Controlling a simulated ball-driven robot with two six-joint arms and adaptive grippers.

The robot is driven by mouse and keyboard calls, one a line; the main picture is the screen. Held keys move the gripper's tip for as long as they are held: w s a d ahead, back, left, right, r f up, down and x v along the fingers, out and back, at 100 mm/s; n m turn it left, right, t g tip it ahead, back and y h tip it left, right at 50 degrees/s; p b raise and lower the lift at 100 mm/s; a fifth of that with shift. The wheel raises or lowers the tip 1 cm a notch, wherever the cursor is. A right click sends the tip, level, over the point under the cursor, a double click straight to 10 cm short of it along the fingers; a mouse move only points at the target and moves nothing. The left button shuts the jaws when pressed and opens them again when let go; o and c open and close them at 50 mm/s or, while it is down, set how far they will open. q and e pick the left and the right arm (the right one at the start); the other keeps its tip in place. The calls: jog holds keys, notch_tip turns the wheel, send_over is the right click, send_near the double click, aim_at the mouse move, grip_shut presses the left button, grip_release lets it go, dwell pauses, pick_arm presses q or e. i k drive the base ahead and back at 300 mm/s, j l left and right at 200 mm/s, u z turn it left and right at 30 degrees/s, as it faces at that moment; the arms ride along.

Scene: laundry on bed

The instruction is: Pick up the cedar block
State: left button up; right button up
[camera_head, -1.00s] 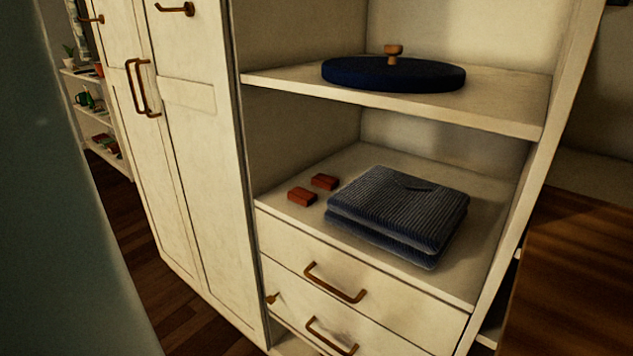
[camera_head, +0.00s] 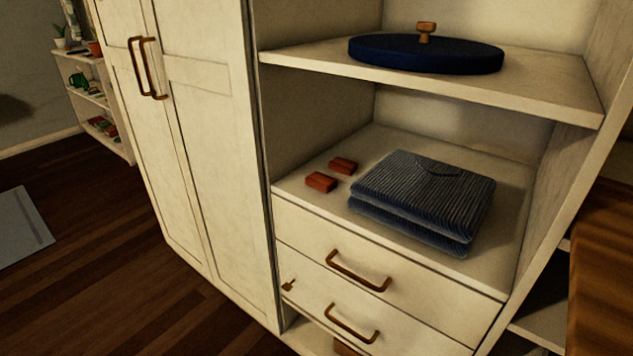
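Two small reddish-brown blocks lie on the lower open shelf of a cream wardrobe, left of a folded garment. The nearer block (camera_head: 321,182) is close to the shelf's front edge. The farther block (camera_head: 343,166) lies just behind it and to the right, with a small gap between them. Both look like wood and much alike. Neither of my grippers shows in the view.
A folded blue ribbed garment (camera_head: 424,200) fills the shelf's middle. A round dark blue item (camera_head: 426,55) with a wooden knob sits on the upper shelf (camera_head: 530,88). Drawers with bronze handles (camera_head: 358,272) are below. Wardrobe doors (camera_head: 200,130) stand shut at left.

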aim_at(323, 183)
jog(key=z, duration=0.35)
jog(key=i+j+z, duration=0.25)
jog(key=j, duration=0.15)
jog(key=j+z, duration=0.25)
jog(key=i+j+z, duration=0.1)
jog(key=j+z, duration=0.2)
jog(key=j, duration=0.25)
